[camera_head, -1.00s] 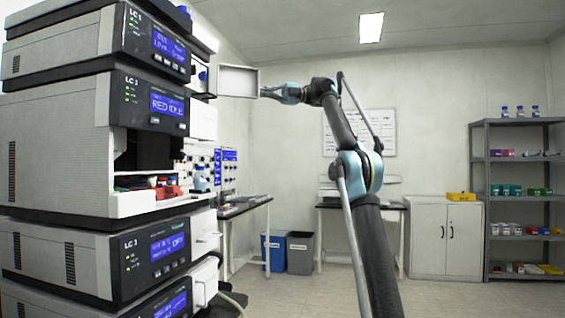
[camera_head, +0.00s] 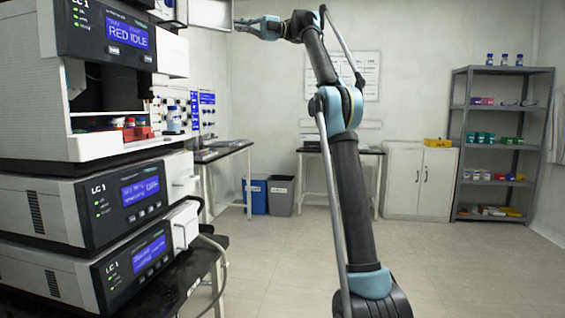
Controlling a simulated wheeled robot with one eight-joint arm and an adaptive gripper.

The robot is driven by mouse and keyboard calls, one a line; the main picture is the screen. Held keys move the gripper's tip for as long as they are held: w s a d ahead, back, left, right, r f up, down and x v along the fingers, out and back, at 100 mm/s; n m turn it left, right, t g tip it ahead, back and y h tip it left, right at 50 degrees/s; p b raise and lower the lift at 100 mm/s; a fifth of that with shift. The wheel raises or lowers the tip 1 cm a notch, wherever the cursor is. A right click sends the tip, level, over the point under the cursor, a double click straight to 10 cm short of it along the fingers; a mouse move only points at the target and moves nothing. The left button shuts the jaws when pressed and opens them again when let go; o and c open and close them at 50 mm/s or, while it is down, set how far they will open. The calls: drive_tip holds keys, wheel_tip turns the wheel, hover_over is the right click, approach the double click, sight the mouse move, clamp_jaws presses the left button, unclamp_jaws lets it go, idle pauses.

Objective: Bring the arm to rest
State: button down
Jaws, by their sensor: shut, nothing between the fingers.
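My arm stands up in the middle of the view, with blue joints and dark links, and its upper part bends to the left. My gripper (camera_head: 241,24) is at the arm's far left end, near the top edge of the picture. It is small here, shut and empty. Just left of it, a pale open door panel (camera_head: 210,13) belongs to the instrument stack and is cut off by the top edge. I cannot tell whether the fingertips touch that panel.
A tall stack of LC instruments (camera_head: 85,215) fills the left side on a dark bench. Behind stand blue and grey bins (camera_head: 281,197), a side table, a white cabinet (camera_head: 420,182) and a grey shelf rack (camera_head: 457,140). The floor (camera_head: 470,270) at the right is clear.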

drive_tip(key=w+d+r+m+t+y, duration=0.2)
drive_tip(key=w+r+m+t+y, duration=0.2)
drive_tip(key=w+m+t, duration=0.5)
drive_tip(key=w+d+f+m+t+h, duration=0.2)
drive_tip(key=w+d+m+t+h, duration=0.2)
drive_tip(key=d+m+t, duration=0.65)
drive_tip(key=s+d+f+m+t+h, duration=0.3)
drive_tip(key=d+f+m+h, duration=0.3)
drive_tip(key=d+f+h, duration=0.4)
drive_tip(key=s+d+f+m+t+h, duration=0.2)
drive_tip(key=d+f+m+h, duration=0.45)
drive_tip(key=f, duration=0.55)
drive_tip(key=s+d+f+m+g+h, duration=0.1)
drive_tip(key=s+d+f+m+g, duration=0.15)
drive_tip(key=s+f, duration=0.55)
drive_tip(key=s+d+f+m+g+h, duration=0.15)
drive_tip(key=s+d+f, duration=0.25)
drive_tip(key=f, duration=0.8)
drive_tip(key=s+d+f+m+g, duration=0.25)
drive_tip(key=s+f, duration=0.35)
drive_tip(key=f, duration=0.4)
drive_tip(key=s+a+f+m+g+y, duration=0.2)
drive_tip(key=s+f+g, duration=0.7)
drive_tip(key=s+f, duration=1.8)
wheel_tip(320, 180, down, 3)
drive_tip(key=shift+s+a+f, duration=0.1)
drive_tip(key=shift+s+a, duration=0.2)
drive_tip(key=shift+a, duration=0.15)
